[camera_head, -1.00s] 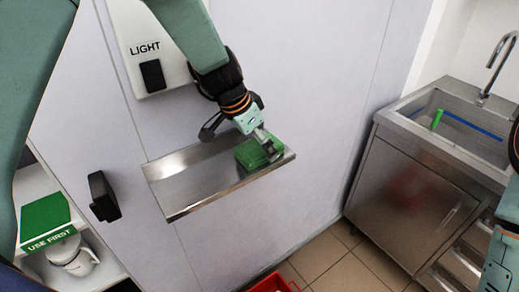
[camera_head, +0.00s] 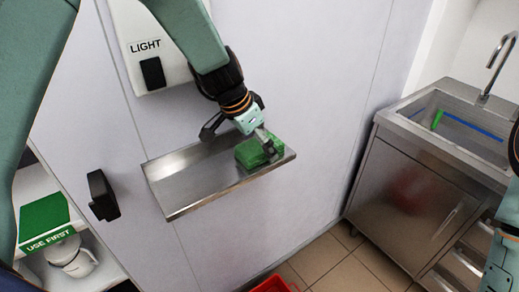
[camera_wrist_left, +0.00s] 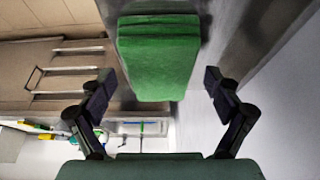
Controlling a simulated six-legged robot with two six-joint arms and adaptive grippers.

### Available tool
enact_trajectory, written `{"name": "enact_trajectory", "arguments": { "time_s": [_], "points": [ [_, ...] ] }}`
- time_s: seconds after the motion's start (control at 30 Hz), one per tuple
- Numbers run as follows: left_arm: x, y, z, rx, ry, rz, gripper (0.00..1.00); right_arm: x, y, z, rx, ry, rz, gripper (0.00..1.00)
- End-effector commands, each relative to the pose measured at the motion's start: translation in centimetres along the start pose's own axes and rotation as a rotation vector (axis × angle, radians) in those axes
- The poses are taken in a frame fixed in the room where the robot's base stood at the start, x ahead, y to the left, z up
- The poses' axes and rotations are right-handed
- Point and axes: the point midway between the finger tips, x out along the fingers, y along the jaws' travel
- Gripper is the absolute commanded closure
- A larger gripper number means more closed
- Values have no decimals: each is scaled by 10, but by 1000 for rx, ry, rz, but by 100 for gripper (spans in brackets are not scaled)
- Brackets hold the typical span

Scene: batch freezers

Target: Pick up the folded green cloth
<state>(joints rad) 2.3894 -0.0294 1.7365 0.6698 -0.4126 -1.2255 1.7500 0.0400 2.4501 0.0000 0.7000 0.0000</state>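The folded green cloth (camera_head: 256,152) lies on the right end of a metal wall shelf (camera_head: 190,188). My left gripper (camera_head: 248,136) is right at the cloth in the head view, with one finger in front of it. In the left wrist view the cloth (camera_wrist_left: 158,55) shows beyond and between the two spread fingertips of the left gripper (camera_wrist_left: 160,88), with gaps on both sides. The left gripper is open and not closed on the cloth. Part of my right arm shows at the right edge of the head view; its fingertips are not visible.
A light switch (camera_head: 152,73) sits on the wall panel above the shelf. A black handle (camera_head: 102,195) is on the left. A steel sink cabinet (camera_head: 410,190) stands at right. A green "USE FIRST" sign (camera_head: 45,220) and a white jug (camera_head: 72,257) are at lower left. A red crate (camera_head: 272,285) is on the floor.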

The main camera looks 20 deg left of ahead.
Motion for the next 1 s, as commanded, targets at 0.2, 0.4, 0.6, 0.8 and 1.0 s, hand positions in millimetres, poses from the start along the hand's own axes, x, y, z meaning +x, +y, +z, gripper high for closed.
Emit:
{"name": "enact_trajectory", "arguments": {
  "time_s": [0.2,0.4,0.6,0.8,1.0],
  "points": [
    [0,0,0,0,0,0,31,0,0,0,0,0,0,100],
    [0,0,0,0,0,0,48,0,0,0,0,0,0,100],
    [0,0,0,0,0,0,65,0,0,0,0,0,0,100],
    [0,0,0,0,0,0,68,0,0,0,0,0,0,100],
    [-2,0,0,0,-1,1,68,-4,0,0,0,0,0,100]
  ]
}}
